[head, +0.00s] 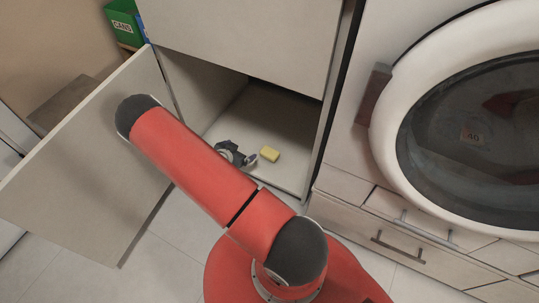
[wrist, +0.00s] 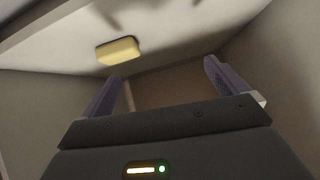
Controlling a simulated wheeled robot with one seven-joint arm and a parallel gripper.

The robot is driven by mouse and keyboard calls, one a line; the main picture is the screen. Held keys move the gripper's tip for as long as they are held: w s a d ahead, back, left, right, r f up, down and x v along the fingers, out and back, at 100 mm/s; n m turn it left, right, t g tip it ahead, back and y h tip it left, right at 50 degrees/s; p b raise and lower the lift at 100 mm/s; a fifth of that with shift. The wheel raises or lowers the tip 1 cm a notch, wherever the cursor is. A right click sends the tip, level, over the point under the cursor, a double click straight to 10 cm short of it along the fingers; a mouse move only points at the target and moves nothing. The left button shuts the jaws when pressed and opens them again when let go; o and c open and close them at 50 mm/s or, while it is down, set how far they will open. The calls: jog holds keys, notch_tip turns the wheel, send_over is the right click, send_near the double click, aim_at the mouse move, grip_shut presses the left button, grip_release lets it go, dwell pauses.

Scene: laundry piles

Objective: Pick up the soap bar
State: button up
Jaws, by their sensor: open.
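The soap bar (head: 269,154) is a small yellow block lying on the floor of an open cabinet (head: 285,112). It also shows in the wrist view (wrist: 118,51), at upper left, beyond my gripper's fingers. My gripper (head: 250,158) is inside the cabinet, just left of the soap in the head view and partly hidden by my red arm. In the wrist view my gripper (wrist: 162,82) is open, its two purple-grey fingers wide apart with nothing between them. The soap is apart from both fingers.
The cabinet door (head: 90,165) stands open at the left. A washing machine (head: 470,120) with a round glass door is at the right, above drawers with handles (head: 398,246). A green box marked CANS (head: 125,24) is at the back left. The cabinet floor around the soap looks clear.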

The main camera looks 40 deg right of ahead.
aim_at(269, 152)
jog(key=s+d+f+h, duration=0.1)
jog(key=s+d+f, duration=0.1)
jog(key=s+d+f+h, duration=0.2)
jog(key=s+d, duration=0.1)
jog(key=shift+f, duration=0.25)
jog(key=x, duration=0.5)
jog(key=s+x, duration=0.1)
jog(key=x, duration=0.1)
jog(key=shift+d+f, duration=0.3)
jog(key=shift+d, duration=0.15)
jog(key=shift+c, duration=0.5)
jog(key=c, duration=0.9)
jog(key=shift+w, duration=0.1)
jog(key=shift+c, duration=0.5)
jog(key=shift+r, duration=0.15)
